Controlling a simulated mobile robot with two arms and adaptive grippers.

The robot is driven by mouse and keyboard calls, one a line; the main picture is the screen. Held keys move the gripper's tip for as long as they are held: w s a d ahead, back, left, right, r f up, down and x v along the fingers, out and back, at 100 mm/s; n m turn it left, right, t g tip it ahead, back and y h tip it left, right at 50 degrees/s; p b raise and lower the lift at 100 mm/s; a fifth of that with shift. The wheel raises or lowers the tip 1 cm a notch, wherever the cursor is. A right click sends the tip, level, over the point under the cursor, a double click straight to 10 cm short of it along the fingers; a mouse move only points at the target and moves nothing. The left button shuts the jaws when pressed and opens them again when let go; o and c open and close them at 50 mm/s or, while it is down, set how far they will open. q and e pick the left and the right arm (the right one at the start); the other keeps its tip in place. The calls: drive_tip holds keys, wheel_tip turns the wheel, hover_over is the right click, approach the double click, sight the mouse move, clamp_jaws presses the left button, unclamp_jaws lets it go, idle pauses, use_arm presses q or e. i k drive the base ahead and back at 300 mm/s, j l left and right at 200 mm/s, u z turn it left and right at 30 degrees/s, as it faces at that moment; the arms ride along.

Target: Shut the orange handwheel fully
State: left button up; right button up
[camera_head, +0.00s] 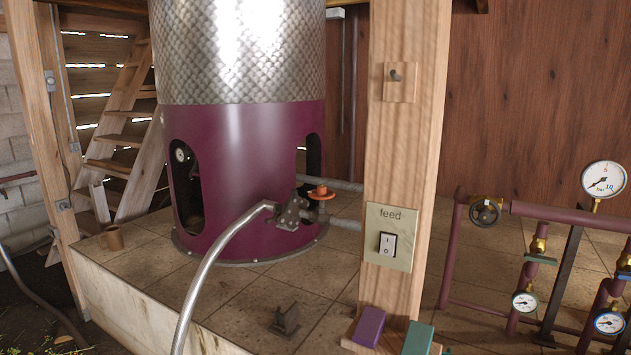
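The orange handwheel (321,192) sits on top of a small valve at the lower right side of the still. The still (240,140) has a purple base and a quilted metal upper body. The valve joins a dark flanged fitting (291,213), and a pale pipe runs right from it behind the wooden post. How far the handwheel is turned cannot be told. Neither of my grippers is in view.
A wooden post (405,120) with a "feed" switch (388,244) stands right of the handwheel. A silver hose (215,262) curves in front of the still. Purple pipes with gauges (604,179) and a dark handwheel (485,212) stand at right. A wooden ladder (125,130) is at left.

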sight(321, 191)
drive_tip(key=i+j+z, duration=0.5)
drive_tip(key=i+j, duration=0.15)
drive_tip(key=i+j+z, duration=0.25)
drive_tip(key=j, duration=0.35)
